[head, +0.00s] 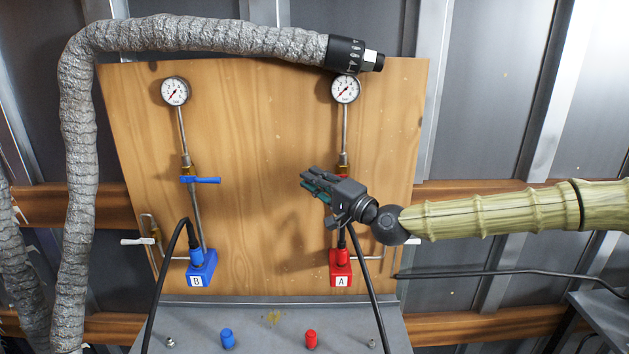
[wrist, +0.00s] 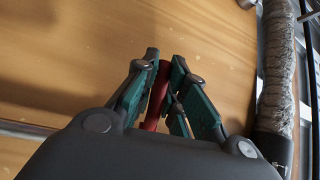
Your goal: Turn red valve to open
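The red valve handle (head: 343,177) shows only as a small red piece in the head view, below the right gauge; my gripper covers the rest. In the wrist view the red handle (wrist: 154,100) stands between my gripper's teal-padded fingers. My gripper (head: 306,183) is in front of the right pipe, its fingers pointing left. In the wrist view my gripper (wrist: 165,62) has its fingertips drawn close together around the handle, and it appears shut on it. The exact contact on each side is partly hidden.
A blue valve handle (head: 202,180) lies sideways on the left pipe. Gauges (head: 175,91) (head: 345,89) top both pipes on the wooden board (head: 262,140). A blue block B (head: 201,268) and red block A (head: 341,268) sit below. Black cables hang in front. A thick grey hose (head: 200,33) arches above.

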